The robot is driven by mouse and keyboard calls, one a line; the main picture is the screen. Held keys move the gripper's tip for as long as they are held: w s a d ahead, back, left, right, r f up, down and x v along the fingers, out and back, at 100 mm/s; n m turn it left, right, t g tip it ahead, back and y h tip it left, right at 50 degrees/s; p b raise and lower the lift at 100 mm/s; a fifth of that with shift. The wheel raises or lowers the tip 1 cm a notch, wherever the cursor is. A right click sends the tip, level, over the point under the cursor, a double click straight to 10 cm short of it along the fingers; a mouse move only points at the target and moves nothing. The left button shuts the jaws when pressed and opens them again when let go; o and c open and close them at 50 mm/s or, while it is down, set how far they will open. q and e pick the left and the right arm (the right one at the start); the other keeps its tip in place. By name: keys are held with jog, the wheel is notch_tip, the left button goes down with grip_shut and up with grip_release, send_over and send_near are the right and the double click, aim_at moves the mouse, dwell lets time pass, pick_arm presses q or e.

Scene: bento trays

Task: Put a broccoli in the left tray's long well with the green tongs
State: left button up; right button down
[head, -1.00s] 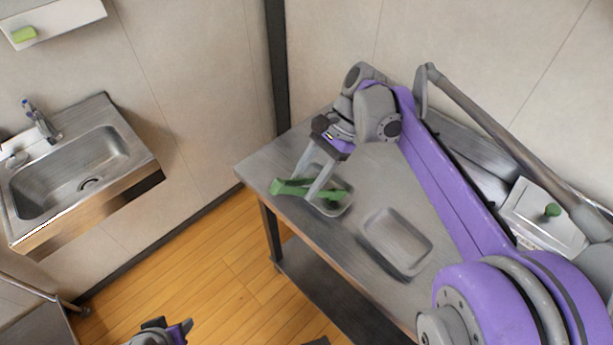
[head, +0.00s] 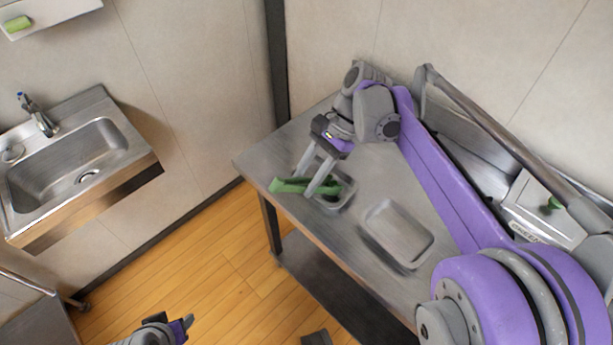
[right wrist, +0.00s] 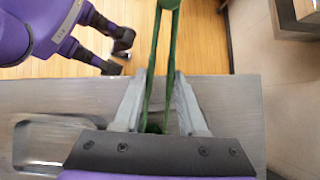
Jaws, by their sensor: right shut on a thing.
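My right gripper (head: 322,177) is shut on the green tongs (head: 290,185) and holds them over the left tray (head: 347,198) on the steel table. In the right wrist view the tongs (right wrist: 165,60) run between my two fingers. A dark green patch shows at the tongs' lower end; I cannot tell whether it is broccoli or the tips. The gripper and tongs hide much of the left tray, including its wells. My left gripper (head: 185,325) is low over the floor, away from the table; its fingers look apart and empty in the right wrist view (right wrist: 118,54).
A second grey tray (head: 397,233) lies right of the left one and looks empty. A pale box (head: 540,212) with a small green thing on it stands at the table's back right. A sink (head: 75,160) is on the left wall.

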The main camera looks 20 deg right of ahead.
pick_arm(q)
jog(key=shift+r, duration=0.1)
pick_arm(e)
jog(key=shift+r, duration=0.15)
pick_arm(q)
notch_tip(320, 180, up, 8)
jog(key=w+p, duration=0.1)
jog(key=p, duration=0.6)
pick_arm(e)
notch_tip(320, 180, up, 10)
